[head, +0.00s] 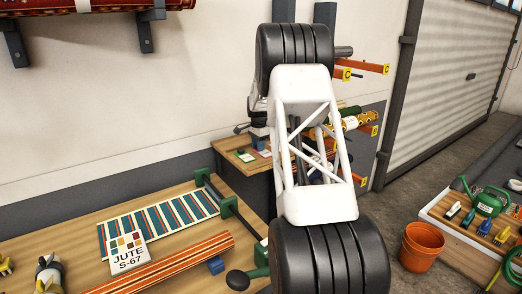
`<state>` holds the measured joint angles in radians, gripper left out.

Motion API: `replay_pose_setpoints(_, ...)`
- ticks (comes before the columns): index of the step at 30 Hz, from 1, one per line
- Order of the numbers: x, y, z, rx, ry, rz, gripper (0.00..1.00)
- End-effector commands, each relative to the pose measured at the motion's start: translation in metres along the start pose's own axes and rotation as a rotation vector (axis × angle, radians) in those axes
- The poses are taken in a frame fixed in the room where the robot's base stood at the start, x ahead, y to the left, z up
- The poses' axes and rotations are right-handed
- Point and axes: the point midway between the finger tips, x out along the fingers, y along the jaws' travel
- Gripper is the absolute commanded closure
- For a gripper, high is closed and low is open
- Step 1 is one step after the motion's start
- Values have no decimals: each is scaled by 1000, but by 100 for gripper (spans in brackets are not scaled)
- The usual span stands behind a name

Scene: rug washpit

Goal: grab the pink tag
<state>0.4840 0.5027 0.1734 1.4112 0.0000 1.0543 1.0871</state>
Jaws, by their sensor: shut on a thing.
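I cannot make out a pink tag in the head view. My own arm, with a white lattice link and black ribbed joints, fills the middle of the picture and covers part of the scene. What lies behind the arm's link and lower joint is hidden.
A wooden table (60,222) at left holds a striped mat (160,223), a JUTE S-67 card (126,254), a rolled striped rug (180,264) and a blue block (216,265). A smaller bench (232,168) stands behind. An orange bucket (421,247) and green watering can (488,203) are right.

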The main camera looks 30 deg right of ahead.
Motion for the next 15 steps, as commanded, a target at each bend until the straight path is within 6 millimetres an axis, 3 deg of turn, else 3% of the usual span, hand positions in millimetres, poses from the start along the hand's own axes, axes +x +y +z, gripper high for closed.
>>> replay_pose_setpoints(8,-6,0,0,0,1,-1,92)
replay_pose_setpoints(15,-28,0,0,0,1,-2,92)
